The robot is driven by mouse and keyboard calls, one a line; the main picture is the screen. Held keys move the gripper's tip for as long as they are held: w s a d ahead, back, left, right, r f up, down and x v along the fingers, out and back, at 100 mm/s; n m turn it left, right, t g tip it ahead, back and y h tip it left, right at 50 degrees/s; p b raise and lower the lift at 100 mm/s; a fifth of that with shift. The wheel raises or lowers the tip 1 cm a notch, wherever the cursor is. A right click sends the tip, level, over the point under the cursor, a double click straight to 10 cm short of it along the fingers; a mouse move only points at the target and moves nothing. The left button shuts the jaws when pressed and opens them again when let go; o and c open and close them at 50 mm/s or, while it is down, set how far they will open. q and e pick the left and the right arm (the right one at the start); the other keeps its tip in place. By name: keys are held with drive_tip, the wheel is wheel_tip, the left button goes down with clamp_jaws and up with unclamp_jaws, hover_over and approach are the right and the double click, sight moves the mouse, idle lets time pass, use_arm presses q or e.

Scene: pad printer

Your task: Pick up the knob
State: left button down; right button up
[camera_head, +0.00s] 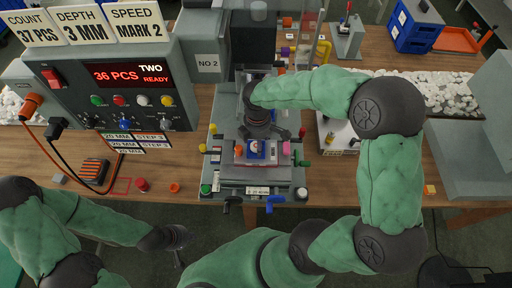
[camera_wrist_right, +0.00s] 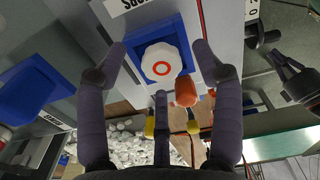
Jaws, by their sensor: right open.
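The knob (camera_wrist_right: 160,65), white with a red ring, sits on a blue square block (camera_wrist_right: 177,33) in the right wrist view. In the head view the knob (camera_head: 254,147) shows small and partly covered on its blue block, on the machine's front plate. My right gripper (camera_head: 269,133) is above it; in the right wrist view the gripper (camera_wrist_right: 160,57) is open, its dark fingers spread on both sides of the knob with gaps. Contact is not visible. My left gripper (camera_head: 180,247) is low in the head view, left of the machine and away from the knob; its finger opening is unclear.
A control box (camera_head: 110,85) with a lit display stands at the left. An orange part (camera_wrist_right: 187,88) lies close to the knob. A blue bin (camera_head: 415,28) and an orange tray (camera_head: 458,40) are at the back right. Small coloured pieces (camera_head: 141,184) lie at the table's front left.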

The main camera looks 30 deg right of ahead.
drive_tip(key=shift+f, duration=0.5)
drive_tip(key=c, duration=1)
drive_tip(key=shift+r, duration=0.1)
